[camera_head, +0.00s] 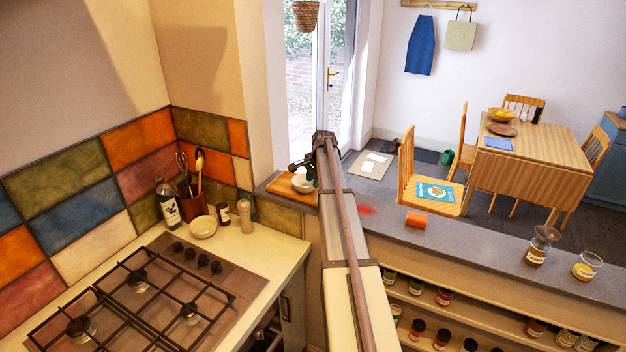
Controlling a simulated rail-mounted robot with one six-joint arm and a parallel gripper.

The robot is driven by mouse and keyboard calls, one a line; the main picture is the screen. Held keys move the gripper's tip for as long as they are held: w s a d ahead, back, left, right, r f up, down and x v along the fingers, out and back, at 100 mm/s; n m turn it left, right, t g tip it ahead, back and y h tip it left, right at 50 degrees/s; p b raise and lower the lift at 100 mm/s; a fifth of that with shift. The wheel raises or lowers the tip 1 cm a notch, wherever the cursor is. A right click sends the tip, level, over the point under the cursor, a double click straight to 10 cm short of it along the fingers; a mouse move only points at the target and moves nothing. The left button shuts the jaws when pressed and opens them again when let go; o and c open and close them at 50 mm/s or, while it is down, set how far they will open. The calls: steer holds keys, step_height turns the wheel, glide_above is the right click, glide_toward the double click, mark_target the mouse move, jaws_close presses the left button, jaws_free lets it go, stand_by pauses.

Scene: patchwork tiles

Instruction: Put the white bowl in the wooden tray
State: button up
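A wooden tray (281,186) lies on the grey ledge past the end of the stove counter. A small white bowl (302,183) shows at the tray's right end, partly covered by my arm. It appears to be in or just over the tray; I cannot tell whether it rests there. My gripper (309,173) is at this bowl, small and dark against the bright door. I cannot see whether its fingers are open or shut, or touching the bowl. Another pale, cream-white bowl (203,228) stands on the stove counter.
Around the cream bowl stand a dark bottle (168,205), a utensil pot (193,207), a small bottle (223,216) and a pepper mill (245,215).

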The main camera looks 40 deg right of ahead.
steer(key=p+v, duration=0.6)
steer(key=v, duration=0.3)
steer(key=shift+p, duration=0.4)
steer(key=shift+f, duration=0.1)
steer(key=s+a+n+g, duration=0.1)
steer(key=s+a+n, duration=0.25)
steer(key=a, duration=0.75)
steer(key=s+a+n, duration=0.3)
steer(key=s+a, duration=0.1)
steer(key=a, duration=0.7)
steer(key=s+a+n+g, duration=0.1)
steer(key=s+a+n, duration=0.3)
steer(key=a, duration=0.6)
steer(key=s+a+n+g, duration=0.1)
steer(key=s+a+n, duration=0.6)
steer(key=s+a, duration=0.8)
step_height(320, 180, down, 21)
steer(key=b, duration=2)
steer(key=shift+w+d, duration=0.15)
steer(key=shift+w, duration=0.15)
